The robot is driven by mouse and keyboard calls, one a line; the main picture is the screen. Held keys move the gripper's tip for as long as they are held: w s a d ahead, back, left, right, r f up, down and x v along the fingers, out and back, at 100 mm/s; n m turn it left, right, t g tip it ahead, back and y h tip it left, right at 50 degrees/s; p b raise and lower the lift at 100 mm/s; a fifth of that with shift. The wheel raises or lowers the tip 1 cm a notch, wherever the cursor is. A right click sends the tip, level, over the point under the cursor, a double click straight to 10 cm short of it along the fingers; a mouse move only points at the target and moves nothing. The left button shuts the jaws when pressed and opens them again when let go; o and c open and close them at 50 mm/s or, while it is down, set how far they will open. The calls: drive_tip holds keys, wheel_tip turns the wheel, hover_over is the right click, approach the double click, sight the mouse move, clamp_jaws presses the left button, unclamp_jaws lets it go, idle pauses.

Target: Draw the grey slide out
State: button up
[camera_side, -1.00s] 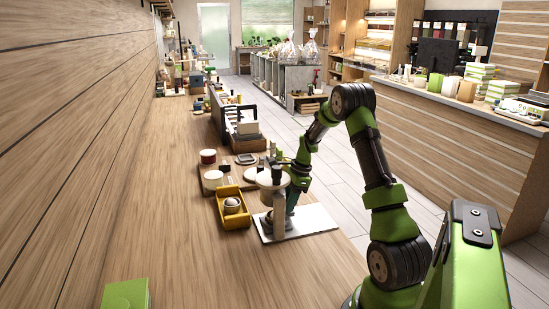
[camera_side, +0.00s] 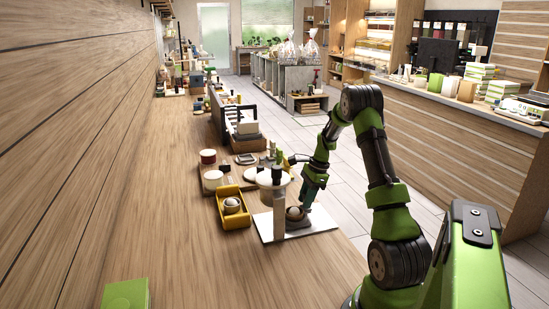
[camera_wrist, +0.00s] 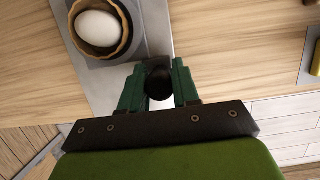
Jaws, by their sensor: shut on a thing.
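The grey slide (camera_side: 300,226) sticks out to the right from beneath a small stand with a round top plate (camera_side: 273,178) and a pale upright (camera_side: 279,213). A brown cup (camera_side: 295,213) sits on the slide; in the wrist view the cup (camera_wrist: 126,38) holds a white, egg-shaped thing (camera_wrist: 97,28). My gripper (camera_wrist: 158,84) is shut on the slide's round black knob (camera_wrist: 158,78), at the slide's near end in the wrist view. In the side view my gripper (camera_side: 306,206) is just right of the cup. The slide's far end is hidden.
The stand rests on a white plate (camera_side: 325,221) on the wooden counter. Left of it is a yellow tray (camera_side: 236,222) with a round thing inside. Jars, boxes and a dark rack crowd the counter behind. The counter's right edge is close to the plate.

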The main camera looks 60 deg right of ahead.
drive_tip(key=shift+s+d, duration=1.3)
drive_tip(key=o, duration=0.8)
wheel_tip(320, 180, up, 7)
